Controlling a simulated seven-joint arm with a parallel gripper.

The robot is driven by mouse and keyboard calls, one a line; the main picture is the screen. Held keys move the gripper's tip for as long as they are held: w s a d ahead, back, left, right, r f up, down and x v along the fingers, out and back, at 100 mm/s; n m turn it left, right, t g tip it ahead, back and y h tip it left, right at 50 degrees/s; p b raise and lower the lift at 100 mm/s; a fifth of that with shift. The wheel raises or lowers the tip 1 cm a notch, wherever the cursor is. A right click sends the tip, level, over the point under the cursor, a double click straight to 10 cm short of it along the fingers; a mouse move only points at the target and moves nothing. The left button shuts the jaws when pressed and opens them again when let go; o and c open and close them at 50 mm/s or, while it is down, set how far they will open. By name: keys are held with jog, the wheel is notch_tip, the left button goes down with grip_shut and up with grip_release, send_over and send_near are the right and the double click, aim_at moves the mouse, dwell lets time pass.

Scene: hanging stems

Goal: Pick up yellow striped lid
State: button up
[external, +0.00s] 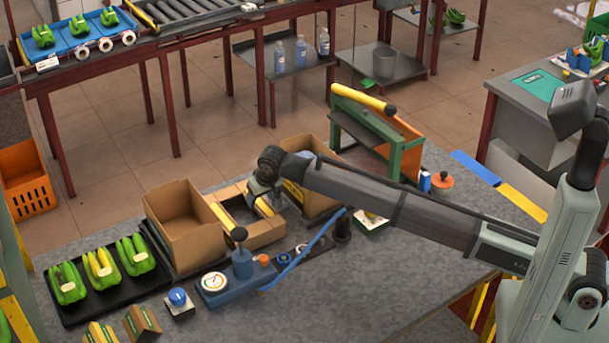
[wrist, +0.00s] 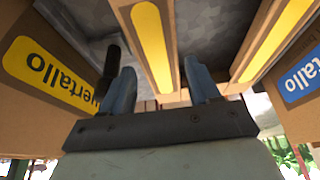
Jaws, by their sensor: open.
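The yellow striped lid (external: 258,234) is a low cardboard frame with an open middle, lying on the grey bench between two cardboard boxes. In the wrist view its two yellow-striped sides (wrist: 153,45) run away from me, with grey bench surface between them. My gripper (external: 264,196) is over the lid in the external view, partly hidden by my wrist. In the wrist view my gripper (wrist: 161,88) is open. Its fingers lie on either side of the left striped side, with nothing visibly clamped. Whether they touch it I cannot tell.
A tall open box (external: 183,222) stands close left of the lid, and another box (external: 318,190) close right. A blue gauge device (external: 240,275) stands in front. A black tray (external: 104,278) of bananas is at left. The bench front is mostly clear.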

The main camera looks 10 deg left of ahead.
aim_at(259, 202)
jog(key=x, duration=0.3)
jog(key=shift+f, duration=0.3)
jog(key=c, duration=0.6)
jog(key=shift+o, duration=0.2)
jog(key=shift+r, duration=0.15)
